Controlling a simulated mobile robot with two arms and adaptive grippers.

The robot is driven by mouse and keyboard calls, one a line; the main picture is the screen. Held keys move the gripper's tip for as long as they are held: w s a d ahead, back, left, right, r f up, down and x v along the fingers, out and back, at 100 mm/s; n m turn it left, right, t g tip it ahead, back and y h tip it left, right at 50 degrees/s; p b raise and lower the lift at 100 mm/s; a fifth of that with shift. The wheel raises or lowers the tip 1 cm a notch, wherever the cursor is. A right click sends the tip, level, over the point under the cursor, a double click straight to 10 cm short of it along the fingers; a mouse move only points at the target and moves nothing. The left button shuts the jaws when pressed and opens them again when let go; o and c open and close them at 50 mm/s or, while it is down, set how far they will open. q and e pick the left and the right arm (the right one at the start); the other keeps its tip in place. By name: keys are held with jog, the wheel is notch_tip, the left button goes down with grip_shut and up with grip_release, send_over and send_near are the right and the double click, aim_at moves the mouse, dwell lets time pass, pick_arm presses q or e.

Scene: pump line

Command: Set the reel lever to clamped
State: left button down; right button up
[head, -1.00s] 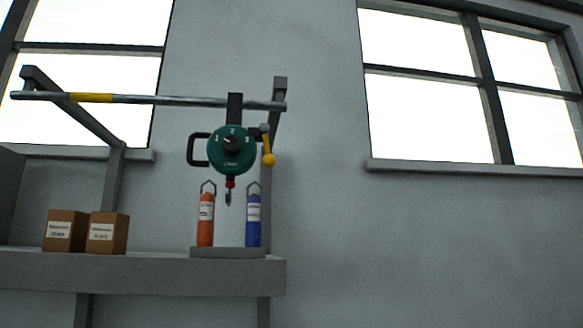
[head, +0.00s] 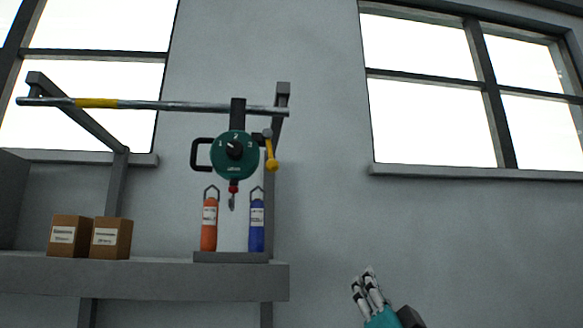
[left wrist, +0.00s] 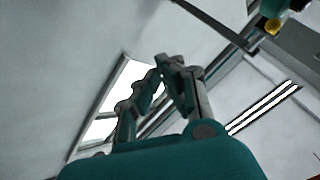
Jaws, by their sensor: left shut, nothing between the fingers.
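The reel (head: 235,156) is a round green body with a dial marked 1, 2 and 3, hung from a rail. In the left wrist view the lever's yellow end (left wrist: 272,27) shows at the top right, cut off by the frame. My left gripper (head: 363,275) is below and to the right of the reel, well apart from it, fingers pointing up. In the wrist view the left gripper (left wrist: 172,65) is shut and empty. My right gripper is in neither view.
The rail (head: 170,104) runs above a grey shelf (head: 150,278). An orange cylinder (head: 209,228) and a blue cylinder (head: 256,228) stand below the reel. Two cardboard boxes (head: 69,236) (head: 110,238) stand at the left. The space right of the reel is clear.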

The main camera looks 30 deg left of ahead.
aim_at(271, 156)
pick_arm(q)
jog(key=s+a+r+n+g+y, duration=0.1)
jog(key=s+r+n+g+y, duration=0.75)
jog(key=s+r, duration=0.5)
jog(key=w+a+r+n+t+p, duration=0.1)
jog(key=w+a+r+p, duration=0.3)
jog(key=a+r+p, duration=0.3)
jog(key=a+p, duration=0.1)
jog(key=a, duration=0.1)
jog(key=shift+w+a+t+p, duration=0.15)
jog(key=shift+a+t+p, duration=0.2)
jog(key=shift+y, duration=0.25)
jog(key=b, duration=0.1)
jog(key=a+b, duration=0.1)
jog(key=b, duration=0.1)
jog(key=shift+s+a+f+b, duration=0.3)
jog(key=shift+s, duration=0.1)
jog(key=shift+a+r, duration=0.15)
jog(key=shift+a, duration=0.05)
